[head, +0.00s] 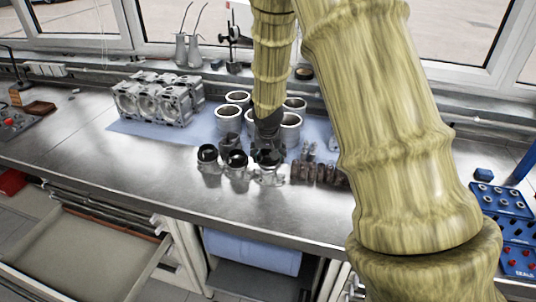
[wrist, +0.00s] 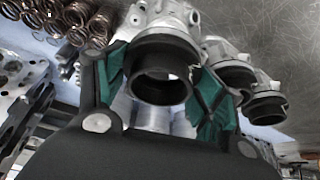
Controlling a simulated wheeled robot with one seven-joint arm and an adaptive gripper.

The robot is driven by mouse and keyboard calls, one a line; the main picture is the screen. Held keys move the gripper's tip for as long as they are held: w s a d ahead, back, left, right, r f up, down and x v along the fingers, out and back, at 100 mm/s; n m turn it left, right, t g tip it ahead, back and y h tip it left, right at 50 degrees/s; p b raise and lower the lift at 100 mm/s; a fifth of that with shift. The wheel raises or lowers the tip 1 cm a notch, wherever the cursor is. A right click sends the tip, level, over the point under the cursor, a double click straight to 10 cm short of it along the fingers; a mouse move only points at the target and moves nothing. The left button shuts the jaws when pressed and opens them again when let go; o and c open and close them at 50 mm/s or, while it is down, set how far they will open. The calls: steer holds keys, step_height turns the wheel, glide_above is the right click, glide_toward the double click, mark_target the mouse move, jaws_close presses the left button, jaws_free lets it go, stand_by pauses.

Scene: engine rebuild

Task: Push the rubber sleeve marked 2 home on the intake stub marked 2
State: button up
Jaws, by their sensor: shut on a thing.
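Three pale metal intake stubs with black rubber sleeves stand in a row near the bench's front edge. In the head view, my gripper (head: 267,142) is down at the right-hand stub (head: 268,177). In the wrist view, the green-padded fingers of my gripper (wrist: 160,88) are shut on either side of a black rubber sleeve (wrist: 170,50). That sleeve is at the end of its metal stub (wrist: 160,14), its open mouth facing the camera. I cannot read any number marks, and cannot tell how deep the sleeve sits.
The other two sleeves, left (head: 207,152) and middle (head: 236,158), stand close beside the gripped one. Brown springs (head: 318,175) are close on the right. Cylinder liners (head: 229,117) and an engine block (head: 158,100) stand behind on a blue mat. The bench front left is clear.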

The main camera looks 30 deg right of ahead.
steer(key=shift+f+b, duration=0.5)
steer(key=shift+f, duration=0.55)
stand_by(1.2)
stand_by(0.3)
steer(key=shift+o, duration=1.1)
steer(key=shift+c, duration=0.8)
steer(key=shift+s+f+b, duration=0.1)
steer(key=shift+f+b, duration=0.3)
steer(key=shift+f, duration=0.35)
steer(key=o, duration=1.1)
steer(key=shift+c, duration=0.2)
